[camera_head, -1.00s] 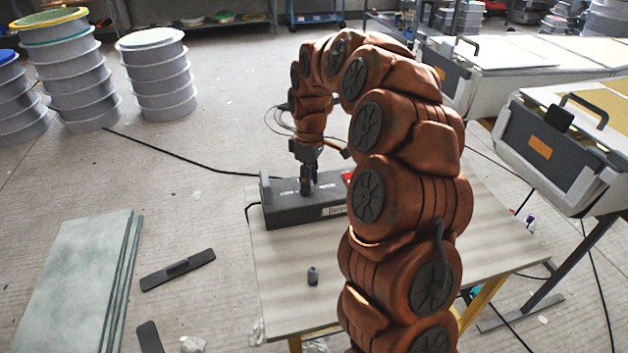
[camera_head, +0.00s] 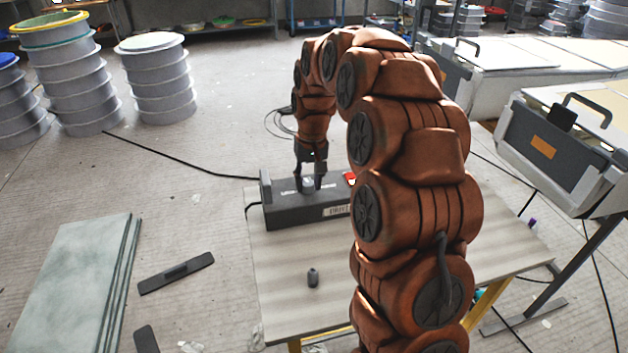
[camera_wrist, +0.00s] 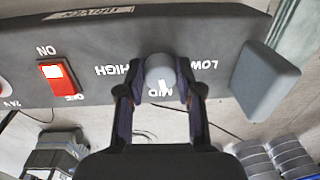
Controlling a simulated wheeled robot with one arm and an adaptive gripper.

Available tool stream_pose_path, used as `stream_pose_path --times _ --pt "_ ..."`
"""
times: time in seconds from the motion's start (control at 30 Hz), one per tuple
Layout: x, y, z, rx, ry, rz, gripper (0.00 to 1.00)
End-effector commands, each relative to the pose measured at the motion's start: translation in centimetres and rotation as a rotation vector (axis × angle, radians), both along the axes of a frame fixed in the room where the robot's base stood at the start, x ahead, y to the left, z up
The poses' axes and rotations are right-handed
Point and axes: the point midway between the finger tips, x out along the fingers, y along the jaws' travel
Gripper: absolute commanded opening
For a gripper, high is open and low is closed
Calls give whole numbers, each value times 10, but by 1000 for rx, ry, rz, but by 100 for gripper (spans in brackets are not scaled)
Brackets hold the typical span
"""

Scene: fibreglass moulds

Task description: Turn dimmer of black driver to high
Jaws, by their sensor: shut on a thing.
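The black driver (camera_head: 285,212) is a long dark box on the table. In the wrist view its dark panel (camera_wrist: 100,85) carries upside-down labels: HIGH on the left, MID below the knob and LOW on the right. The dimmer is a round grey knob (camera_wrist: 159,70) with a white mark on its lower side, close to MID; where the mark ends and the lettering begins is hard to tell. My gripper (camera_wrist: 160,92) is shut on this knob, one finger on each side. In the head view my gripper (camera_head: 310,188) points down onto the driver's top.
A lit red switch (camera_wrist: 57,76) marked ON sits beside HIGH. A grey block (camera_wrist: 265,82) stands at the driver's other end. A small dark cylinder (camera_head: 313,278) stands on the table (camera_head: 285,300). The table front is otherwise mostly clear.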

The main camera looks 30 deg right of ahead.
Motion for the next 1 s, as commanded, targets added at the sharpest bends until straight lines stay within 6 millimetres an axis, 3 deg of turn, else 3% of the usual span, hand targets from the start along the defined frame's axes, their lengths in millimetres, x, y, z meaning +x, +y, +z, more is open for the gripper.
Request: stream_pose_path --times 1.0 --pt "-1 1 1 -4 2 -966 0"
